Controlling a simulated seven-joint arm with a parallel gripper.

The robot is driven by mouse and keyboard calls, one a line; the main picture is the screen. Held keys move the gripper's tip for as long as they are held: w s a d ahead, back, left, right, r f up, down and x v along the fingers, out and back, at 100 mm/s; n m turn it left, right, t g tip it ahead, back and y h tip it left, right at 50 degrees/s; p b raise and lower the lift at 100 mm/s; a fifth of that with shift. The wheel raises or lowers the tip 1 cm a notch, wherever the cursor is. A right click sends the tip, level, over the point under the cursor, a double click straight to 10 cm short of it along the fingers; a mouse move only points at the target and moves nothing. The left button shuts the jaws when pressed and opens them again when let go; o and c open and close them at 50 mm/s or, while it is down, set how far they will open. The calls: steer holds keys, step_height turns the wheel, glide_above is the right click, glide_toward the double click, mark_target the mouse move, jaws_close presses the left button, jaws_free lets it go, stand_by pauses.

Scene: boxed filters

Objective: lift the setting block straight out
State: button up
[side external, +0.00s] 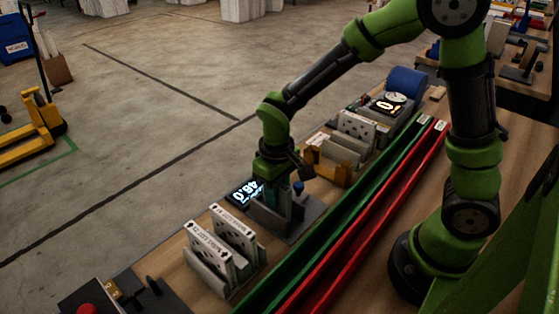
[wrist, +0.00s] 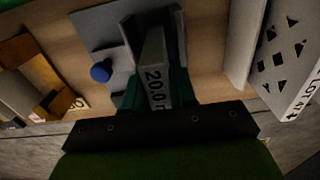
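The setting block (wrist: 155,70), a grey block marked "20.0", stands in the grey fixture (wrist: 98,25) in the wrist view. My gripper (wrist: 157,92) points down, with a green finger on each side of the block and no clear gap, so it looks shut on it. The block's lower part is hidden in the fixture. In the side external view my gripper (side external: 272,205) is down at the fixture (side external: 300,222), and the block is mostly hidden by the fingers. A blue knob (wrist: 101,72) sits on the fixture beside the block.
White filters (side external: 210,250) stand in a rack left of the fixture. A wooden holder (side external: 328,165) with filters is on the other side. A lit display (side external: 243,192) is behind my gripper. Green (side external: 350,210) and red (side external: 370,220) rails run along the near side.

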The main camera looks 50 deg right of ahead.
jaws_close()
steer(key=shift+r, duration=0.1)
